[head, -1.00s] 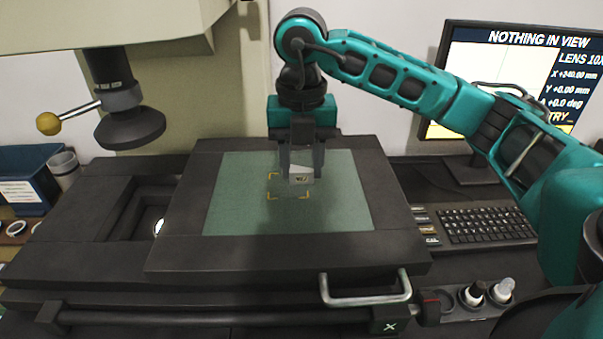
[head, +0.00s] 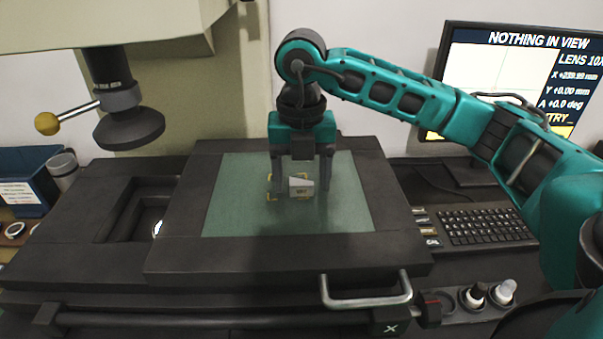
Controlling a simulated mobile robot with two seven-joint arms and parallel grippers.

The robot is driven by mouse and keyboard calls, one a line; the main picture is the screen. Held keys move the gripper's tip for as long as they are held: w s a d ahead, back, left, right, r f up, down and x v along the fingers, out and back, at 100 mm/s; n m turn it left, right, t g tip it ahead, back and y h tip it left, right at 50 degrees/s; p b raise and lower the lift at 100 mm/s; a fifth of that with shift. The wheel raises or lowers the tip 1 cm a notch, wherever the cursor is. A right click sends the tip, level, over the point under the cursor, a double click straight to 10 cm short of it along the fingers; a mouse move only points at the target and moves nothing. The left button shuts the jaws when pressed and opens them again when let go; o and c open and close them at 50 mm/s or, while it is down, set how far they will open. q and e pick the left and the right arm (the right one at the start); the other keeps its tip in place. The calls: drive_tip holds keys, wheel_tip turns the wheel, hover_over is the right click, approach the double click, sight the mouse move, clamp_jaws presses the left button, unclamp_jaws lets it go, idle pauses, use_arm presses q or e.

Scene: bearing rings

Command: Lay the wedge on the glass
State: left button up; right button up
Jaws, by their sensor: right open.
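The wedge (head: 301,186), a small pale grey block with a dark mark on its face, rests on the green glass (head: 240,205) in the stage's dark frame. It sits at the yellow corner marks (head: 272,193), partly over them. My right gripper (head: 303,190) comes down from above with its fingers spread on either side of the wedge. The fingers look apart from it, with gaps at both sides. My left gripper is not in the head view.
A lens column (head: 129,128) with a yellow-knobbed lever hangs at the left. A metal handle (head: 366,302) sticks out at the stage's front. A keyboard (head: 486,225) and a monitor (head: 505,80) reading "NOTHING IN VIEW" are at the right. The glass around the wedge is clear.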

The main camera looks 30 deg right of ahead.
sight(301, 182)
drive_tip(key=shift+r, duration=0.2)
wheel_tip(301, 182, up, 12)
drive_tip(key=p, duration=0.2)
drive_tip(key=shift+p, duration=0.35)
